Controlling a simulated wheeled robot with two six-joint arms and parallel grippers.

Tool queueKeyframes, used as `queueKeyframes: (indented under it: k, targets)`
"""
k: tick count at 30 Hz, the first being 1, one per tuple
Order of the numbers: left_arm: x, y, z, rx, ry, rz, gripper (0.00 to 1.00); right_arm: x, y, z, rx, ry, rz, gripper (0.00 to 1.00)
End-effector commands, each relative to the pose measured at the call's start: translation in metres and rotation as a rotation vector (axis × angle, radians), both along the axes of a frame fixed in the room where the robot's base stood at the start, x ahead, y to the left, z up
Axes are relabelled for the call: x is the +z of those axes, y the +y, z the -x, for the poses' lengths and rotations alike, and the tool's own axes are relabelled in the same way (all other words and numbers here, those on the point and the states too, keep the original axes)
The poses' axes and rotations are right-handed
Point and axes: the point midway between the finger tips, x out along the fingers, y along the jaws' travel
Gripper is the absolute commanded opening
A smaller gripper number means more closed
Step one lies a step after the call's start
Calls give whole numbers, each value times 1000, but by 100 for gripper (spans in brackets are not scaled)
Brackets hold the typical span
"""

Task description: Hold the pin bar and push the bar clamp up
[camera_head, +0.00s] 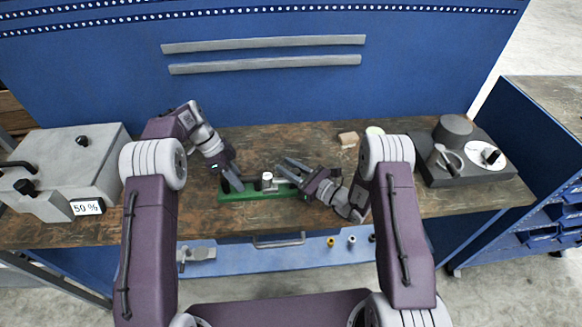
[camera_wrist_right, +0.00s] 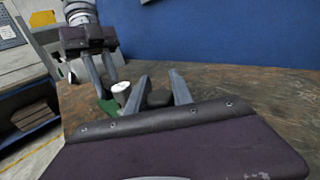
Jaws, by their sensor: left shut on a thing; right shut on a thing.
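A green base (camera_head: 231,197) lies on the workbench and carries a dark bar and an upright post with a white top (camera_head: 267,176). The white-topped post (camera_wrist_right: 121,88) also shows in the right wrist view, just left of my right fingers. My left gripper (camera_head: 233,184) points down at the left end of the base, shut on the pin bar, which its fingers mostly hide. My right gripper (camera_head: 281,170) reaches in from the right, beside the post. Its fingers are shut on a dark piece, the bar clamp (camera_wrist_right: 158,98), which sits between them in the wrist view.
A grey box marked 50 % (camera_head: 75,165) stands at the left of the bench. A dark device with a white dial (camera_head: 465,155) stands at the right. A small wooden block (camera_head: 348,139) lies behind my right arm. A blue panel (camera_head: 270,95) rises behind.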

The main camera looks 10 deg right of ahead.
Motion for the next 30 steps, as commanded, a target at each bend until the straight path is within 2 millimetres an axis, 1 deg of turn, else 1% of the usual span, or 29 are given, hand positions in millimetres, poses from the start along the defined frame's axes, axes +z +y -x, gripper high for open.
queueKeyframes:
  k: [1,2,3,11,14,17,24,27,30]
  targets:
    - [1,-1,0,-1,0,2,0,1,0,0,2,-3,-1,36]
    - [1,-1,0,-1,0,2,0,1,0,0,2,-3,-1,44]
    - [1,-1,0,0,-1,2,0,1,0,0,1,-2,-2,50]
    - [1,0,0,1,-2,2,0,1,0,0,0,-1,-1,50]
    - [1,0,-1,1,-2,2,0,0,-6,3,-3,1,-1,50]
    - [1,0,-1,1,-2,2,0,0,-20,16,-6,2,-1,50]
    - [1,0,-1,1,-2,2,0,0,-64,59,-7,2,-2,50]
    - [1,0,-1,1,-2,2,0,0,-76,71,-4,1,-1,50]
    - [1,0,-1,1,-2,2,0,0,-84,79,-3,1,-1,50]
